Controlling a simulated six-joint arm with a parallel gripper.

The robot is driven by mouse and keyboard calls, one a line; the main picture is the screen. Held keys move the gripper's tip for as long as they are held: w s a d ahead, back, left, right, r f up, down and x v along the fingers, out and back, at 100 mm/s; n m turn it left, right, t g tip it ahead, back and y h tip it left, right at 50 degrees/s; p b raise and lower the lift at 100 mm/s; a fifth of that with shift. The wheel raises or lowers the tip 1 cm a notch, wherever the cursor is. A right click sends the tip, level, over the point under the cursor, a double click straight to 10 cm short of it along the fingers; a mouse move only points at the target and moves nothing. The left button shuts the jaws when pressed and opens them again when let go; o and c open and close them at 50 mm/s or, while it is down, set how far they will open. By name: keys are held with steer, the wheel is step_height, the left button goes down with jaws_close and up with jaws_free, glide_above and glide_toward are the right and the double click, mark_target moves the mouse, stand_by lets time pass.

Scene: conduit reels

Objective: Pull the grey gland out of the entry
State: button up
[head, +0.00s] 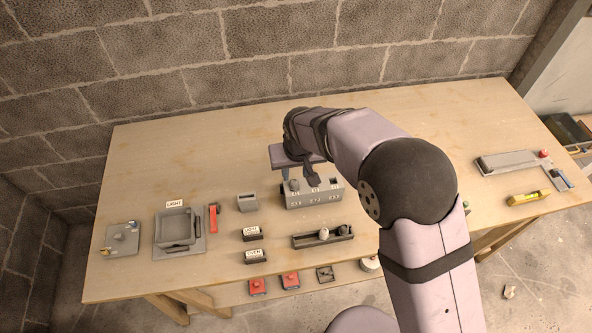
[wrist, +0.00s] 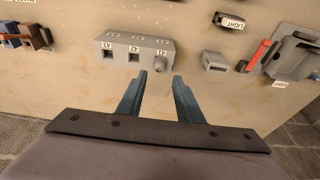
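A grey box (head: 316,198) with a row of square entries stands on the workbench. In the wrist view the box (wrist: 124,49) shows labels 41, 42 and 43. A round grey gland (wrist: 161,62) sits in the end entry by label 41; in the head view the gland (head: 293,185) is at the box's left end. The other two entries on that face look empty and dark. My gripper (wrist: 159,76) is open, its two blue-grey fingers apart and nothing between them. The gland lies just beyond the fingertips, in line with the gap. In the head view my arm partly covers the box's far side.
A dark tray (head: 309,243) with two grey round pieces lies in front of the box. Labelled black blocks (head: 252,234) sit nearer. The bench behind the box is mostly bare.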

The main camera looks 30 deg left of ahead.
mark_target(294, 182)
steer(key=shift+b+x, duration=2.35)
steer(key=shift+x, duration=1.6)
jaws_close()
steer(key=shift+r+p, duration=0.7)
steer(key=shift+r, duration=0.35)
steer(key=shift+r+p, duration=0.7)
steer(key=shift+r, duration=0.35)
steer(key=shift+r, duration=0.25)
steer(key=shift+r+p, duration=1)
steer(key=shift+r, duration=0.15)
